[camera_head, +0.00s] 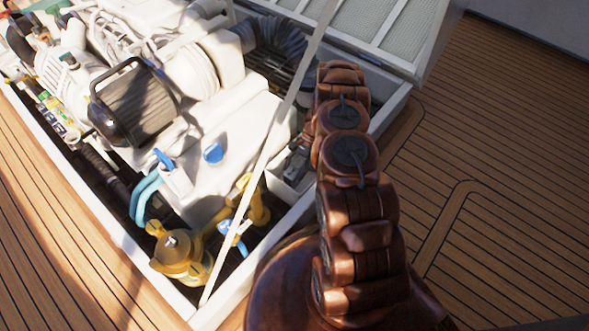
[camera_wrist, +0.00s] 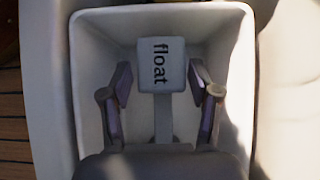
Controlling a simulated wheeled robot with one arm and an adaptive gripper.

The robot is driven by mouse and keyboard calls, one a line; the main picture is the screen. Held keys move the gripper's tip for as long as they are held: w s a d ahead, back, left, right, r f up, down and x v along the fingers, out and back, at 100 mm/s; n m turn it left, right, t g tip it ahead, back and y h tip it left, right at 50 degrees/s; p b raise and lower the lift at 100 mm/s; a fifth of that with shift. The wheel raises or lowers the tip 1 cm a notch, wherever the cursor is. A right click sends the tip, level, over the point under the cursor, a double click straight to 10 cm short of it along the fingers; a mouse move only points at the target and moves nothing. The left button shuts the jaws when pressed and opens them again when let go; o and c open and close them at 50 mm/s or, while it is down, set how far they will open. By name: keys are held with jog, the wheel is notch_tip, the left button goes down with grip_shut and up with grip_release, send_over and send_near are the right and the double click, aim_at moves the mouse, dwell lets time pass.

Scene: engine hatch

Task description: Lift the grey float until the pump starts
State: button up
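The grey float (camera_wrist: 161,65), a small block marked "float", sits inside a white square-walled box (camera_wrist: 87,32) in the wrist view. A grey stem (camera_wrist: 163,118) runs from it toward my gripper. My gripper (camera_wrist: 161,82) is open, with one finger on each side of the float. Gaps show between the fingers and the float's sides, and the fingertips reach about its lower half in the picture. In the head view my copper-coloured arm reaches over the hatch edge, and the float and gripper are hidden there.
The open engine hatch (camera_head: 62,178) holds a white engine (camera_head: 240,133), a brass strainer (camera_head: 178,252) and blue hoses. A thin pale strut (camera_head: 262,165) crosses the hatch beside my arm. The raised lid (camera_head: 428,30) stands behind. Wooden deck (camera_head: 520,170) to the right is clear.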

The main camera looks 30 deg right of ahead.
jog(key=shift+o, duration=0.6)
jog(key=shift+w+r, duration=0.1)
jog(key=v, duration=1.2)
